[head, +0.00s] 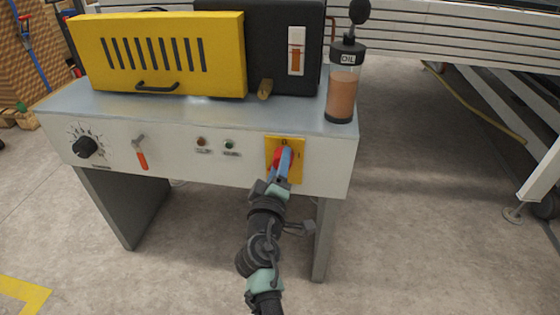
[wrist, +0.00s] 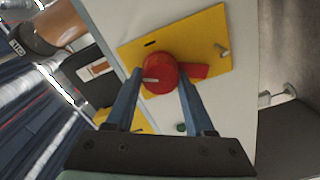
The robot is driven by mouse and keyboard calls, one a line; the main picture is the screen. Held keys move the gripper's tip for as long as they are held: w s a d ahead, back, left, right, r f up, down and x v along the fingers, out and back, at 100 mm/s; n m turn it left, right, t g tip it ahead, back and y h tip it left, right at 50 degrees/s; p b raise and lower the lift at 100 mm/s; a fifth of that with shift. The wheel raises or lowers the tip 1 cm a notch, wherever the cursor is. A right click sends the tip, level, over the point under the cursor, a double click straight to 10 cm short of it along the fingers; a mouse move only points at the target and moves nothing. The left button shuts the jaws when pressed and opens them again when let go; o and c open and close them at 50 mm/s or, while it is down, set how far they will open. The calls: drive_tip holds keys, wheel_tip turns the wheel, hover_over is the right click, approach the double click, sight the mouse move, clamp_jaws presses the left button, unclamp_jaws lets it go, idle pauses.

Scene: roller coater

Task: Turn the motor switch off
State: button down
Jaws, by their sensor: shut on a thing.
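The motor switch is a red rotary knob (head: 277,157) on a yellow plate (head: 270,143) at the right end of the machine's pale front panel. In the wrist view the knob (wrist: 157,82) has a white line on its face, and a red lever part points right. The yellow plate (wrist: 205,32) carries a dark mark and a small metal piece. My gripper (head: 285,154) is at the knob in the head view and partly hides it. In the wrist view the blue fingers of my gripper (wrist: 160,72) stand on either side of the knob, shut on it.
Left along the panel are two small indicator lights (head: 229,145), an orange-handled lever (head: 141,158) and a black dial (head: 85,148). An oil bottle (head: 342,90) stands on the tabletop above the switch. A yellow slotted cover (head: 220,60) is behind. Floor in front is clear.

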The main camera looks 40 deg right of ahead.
drive_tip(key=n+p, duration=0.1)
drive_tip(key=n, duration=0.4)
drive_tip(key=shift+f, duration=0.15)
drive_tip(key=shift+n, duration=0.4)
drive_tip(key=shift+c, duration=1.3)
unclamp_jaws()
drive_tip(key=shift+a+p, duration=0.1)
drive_tip(key=shift+p, duration=0.2)
drive_tip(key=p+v, duration=0.2)
drive_tip(key=v, duration=1)
drive_tip(key=shift+s+a, duration=0.25)
drive_tip(key=shift+s, duration=0.1)
